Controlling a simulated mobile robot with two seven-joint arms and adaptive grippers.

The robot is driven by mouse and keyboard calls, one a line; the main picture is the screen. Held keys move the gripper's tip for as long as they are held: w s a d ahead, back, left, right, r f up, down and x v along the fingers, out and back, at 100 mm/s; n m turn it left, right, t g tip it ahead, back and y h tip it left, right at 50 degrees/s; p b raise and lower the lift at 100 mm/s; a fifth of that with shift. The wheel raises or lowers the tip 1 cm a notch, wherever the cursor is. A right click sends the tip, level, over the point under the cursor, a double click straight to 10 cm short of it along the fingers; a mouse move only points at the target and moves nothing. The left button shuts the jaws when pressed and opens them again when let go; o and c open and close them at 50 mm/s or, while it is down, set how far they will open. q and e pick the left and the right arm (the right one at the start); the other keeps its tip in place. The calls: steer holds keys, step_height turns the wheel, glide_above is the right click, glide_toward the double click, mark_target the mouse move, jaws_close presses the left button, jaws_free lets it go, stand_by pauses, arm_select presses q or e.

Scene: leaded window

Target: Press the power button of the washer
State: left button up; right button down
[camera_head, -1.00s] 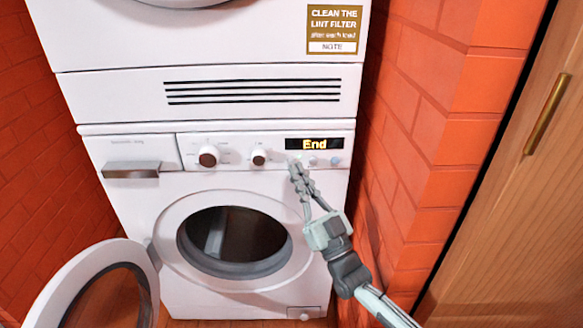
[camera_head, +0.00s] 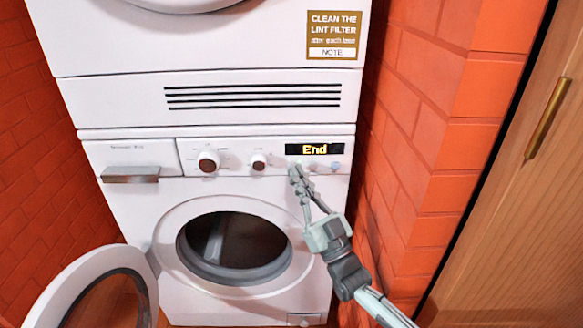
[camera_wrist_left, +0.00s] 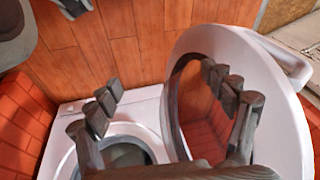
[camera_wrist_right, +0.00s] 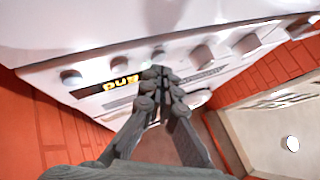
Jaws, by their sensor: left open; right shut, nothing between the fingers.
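The white washer (camera_head: 170,225) stands below a white dryer, with its control panel (camera_head: 228,149) facing me. Its display (camera_head: 314,149) reads "End", with small round buttons below it, one (camera_head: 335,166) at the right end; I cannot tell which is the power button. My right gripper (camera_head: 295,170) is shut and empty, its fingertips at the panel just below the display's left end, hiding part of the button row. In the right wrist view the fingertips (camera_wrist_right: 163,72) are close to the panel; contact is unclear. My left gripper (camera_wrist_left: 170,98) is open and empty above the open washer door.
The round washer door (camera_head: 75,290) hangs open to the left; it also shows in the left wrist view (camera_wrist_left: 255,60). Two knobs (camera_head: 208,162) sit left of the display. Orange brick walls (camera_head: 425,140) flank the machines, and a wooden cabinet door (camera_head: 520,215) is at right.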

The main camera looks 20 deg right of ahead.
steer(key=shift+w, duration=0.2)
stand_by(0.5)
steer(key=shift+w+d, duration=0.15)
steer(key=shift+w, duration=0.1)
steer(key=shift+s, duration=0.4)
stand_by(0.3)
steer(key=s+a+p, duration=0.2)
steer(key=s, duration=0.3)
steer(key=shift+s+p, duration=0.35)
steer(key=shift+s, duration=0.05)
